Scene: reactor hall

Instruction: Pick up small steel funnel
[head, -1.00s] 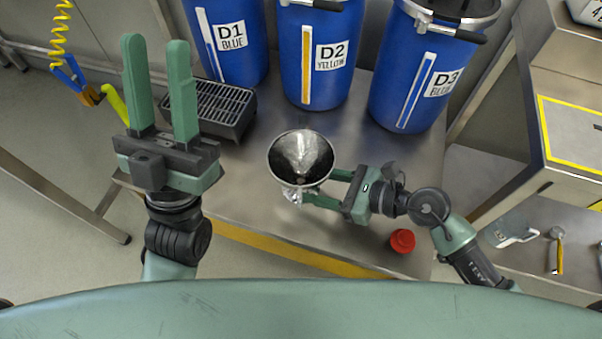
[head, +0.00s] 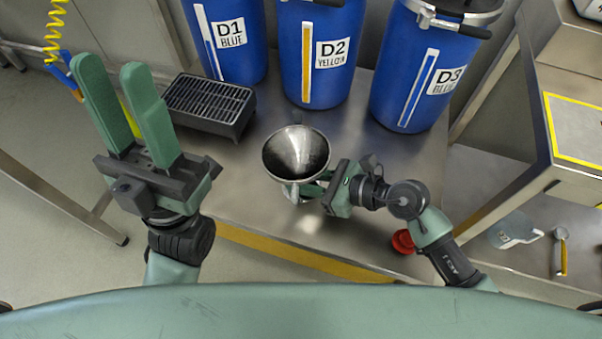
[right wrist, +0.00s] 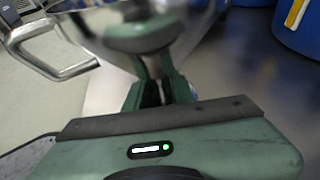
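The small steel funnel (head: 297,150) is in the middle of the head view, above the steel table, wide mouth up. My right gripper (head: 308,187) comes from the right and is shut on the funnel below its cone. In the right wrist view the funnel (right wrist: 200,28) fills the top, blurred, with a metal loop handle at its left. The right fingers (right wrist: 160,90) are close together under it; the exact contact is hidden. My left gripper (head: 113,68) is open and empty at the left, fingers pointing away from me.
Three blue drums, D1 (head: 232,60), D2 (head: 345,75) and D3 (head: 400,85), stand along the back. A black grated box (head: 209,100) is on the table's left. A red cap (head: 402,242) lies near my right arm. The front middle of the steel table (head: 255,205) is clear.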

